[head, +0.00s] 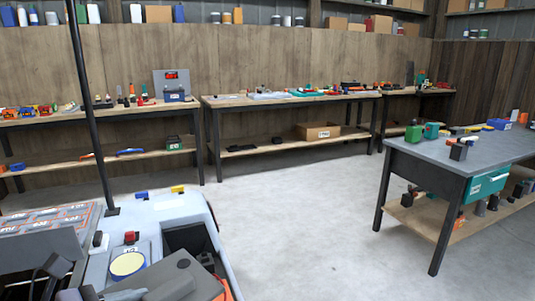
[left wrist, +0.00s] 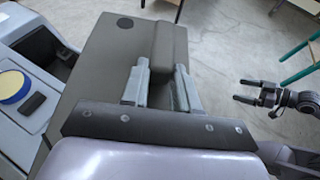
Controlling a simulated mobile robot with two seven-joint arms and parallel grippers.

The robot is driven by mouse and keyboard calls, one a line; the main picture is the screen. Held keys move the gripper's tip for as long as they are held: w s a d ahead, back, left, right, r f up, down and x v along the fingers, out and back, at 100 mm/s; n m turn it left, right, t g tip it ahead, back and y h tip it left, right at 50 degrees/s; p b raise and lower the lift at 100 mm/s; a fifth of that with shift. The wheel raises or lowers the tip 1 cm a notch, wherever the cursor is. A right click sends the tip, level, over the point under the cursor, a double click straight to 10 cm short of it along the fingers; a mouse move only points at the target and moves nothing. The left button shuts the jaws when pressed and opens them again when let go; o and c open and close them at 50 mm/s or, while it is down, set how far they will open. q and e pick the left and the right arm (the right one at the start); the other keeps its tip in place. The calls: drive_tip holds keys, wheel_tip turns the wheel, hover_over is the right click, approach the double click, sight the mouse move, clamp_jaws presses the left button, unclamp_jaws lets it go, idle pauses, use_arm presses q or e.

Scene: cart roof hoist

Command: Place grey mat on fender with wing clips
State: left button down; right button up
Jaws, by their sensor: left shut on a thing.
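My left gripper (left wrist: 161,68) is shut on the raised ridge of a dark grey flat panel, which looks like the grey mat (left wrist: 105,55). The panel spreads beside the cart's pale body in the left wrist view. In the head view, a dark grey slab (head: 172,282) at the bottom looks like the same mat. The cart's pale blue-grey fender (head: 180,207) curves behind it. A blue clip-like piece (head: 141,196) and a yellow one (head: 178,189) sit at its far edge; I cannot tell if they are wing clips. My right gripper (left wrist: 237,91) is open and empty, right of the mat.
The cart has a round yellow pad (head: 128,263), a red knob (head: 130,237), an open recess (head: 190,238) and a black upright post (head: 92,110). A grey workbench (head: 440,160) stands at right. Cluttered wooden benches (head: 290,98) line the back wall. The concrete floor between is clear.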

use_arm(q)
wheel_tip(320, 180, up, 2)
drive_tip(key=n+y+p, duration=0.1)
drive_tip(key=n+t+y+p, duration=0.1)
drive_tip(key=p, duration=0.1)
drive_tip(key=shift+s+a+r+t, duration=0.1)
drive_tip(key=shift+s+r+t, duration=0.1)
drive_tip(key=shift+t, duration=0.1)
drive_tip(key=shift+a+r+n, duration=0.1)
drive_tip(key=shift+a+n, duration=0.05)
drive_tip(key=shift+n, duration=0.15)
drive_tip(key=shift+a+y+p, duration=0.1)
drive_tip(key=shift+y+p, duration=0.2)
drive_tip(key=shift+y, duration=0.1)
